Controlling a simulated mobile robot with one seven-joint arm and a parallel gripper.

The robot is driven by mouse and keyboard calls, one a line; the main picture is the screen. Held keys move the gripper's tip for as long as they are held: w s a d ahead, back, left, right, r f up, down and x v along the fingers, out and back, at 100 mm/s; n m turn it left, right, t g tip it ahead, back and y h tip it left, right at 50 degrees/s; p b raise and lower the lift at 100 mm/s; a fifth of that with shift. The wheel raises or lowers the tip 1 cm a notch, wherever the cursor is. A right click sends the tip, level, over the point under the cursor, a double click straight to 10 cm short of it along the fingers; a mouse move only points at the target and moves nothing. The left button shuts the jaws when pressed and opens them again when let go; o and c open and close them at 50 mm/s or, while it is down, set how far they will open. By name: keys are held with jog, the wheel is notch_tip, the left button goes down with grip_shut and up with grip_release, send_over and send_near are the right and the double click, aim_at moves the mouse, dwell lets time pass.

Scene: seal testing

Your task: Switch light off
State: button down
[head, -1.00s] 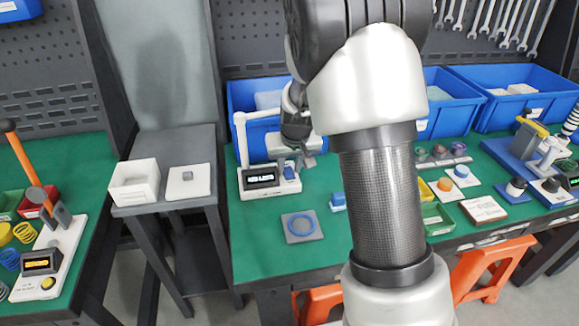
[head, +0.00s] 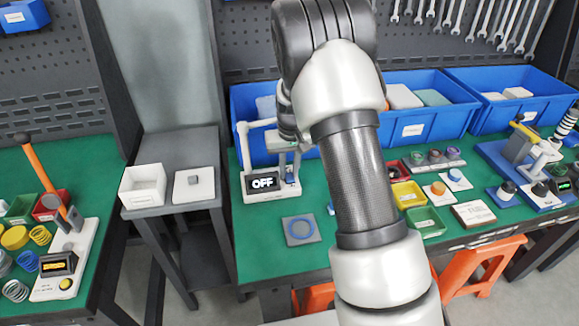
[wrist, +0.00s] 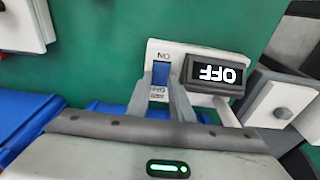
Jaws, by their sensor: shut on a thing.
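The tester with the lamp-style white post has a dark display (head: 263,183) that reads OFF, at the left of the green bench. In the wrist view the same display (wrist: 215,74) appears upside down. Left of it there, on the white base (wrist: 200,52), is a blue switch (wrist: 161,74) with an ON label above it. My gripper (wrist: 161,88) is over the base with its two fingers close on either side of the switch, shut on it. In the head view my gripper (head: 290,165) is partly hidden by my arm.
A grey plate with a blue ring (head: 301,230) lies in front of the tester. Blue bins (head: 410,130) stand behind. A white box (head: 143,186) and a white plate (head: 194,186) sit on a grey side table to the left. Bare green bench lies around the ring plate.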

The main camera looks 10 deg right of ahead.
jog(key=c, duration=1.8)
grip_release()
jog(key=shift+c, duration=0.2)
notch_tip(320, 180, up, 17)
jog(key=s+p, duration=0.1)
jog(key=s, duration=0.1)
jog(key=shift+s+r+p, duration=0.15)
jog(key=shift+p, duration=0.25)
jog(key=s+r+t+p, duration=0.2)
jog(key=s+r+p, duration=0.4)
jog(key=s+r, duration=0.95)
jog(key=s+r+t+p, duration=0.1)
jog(key=s+r+p, duration=0.1)
jog(key=s, duration=0.5)
jog(key=s+r+t+p, duration=0.1)
jog(key=s+r+p, duration=0.1)
jog(key=s, duration=0.5)
jog(key=shift+r+p, duration=0.3)
jog(key=shift+r, duration=0.6)
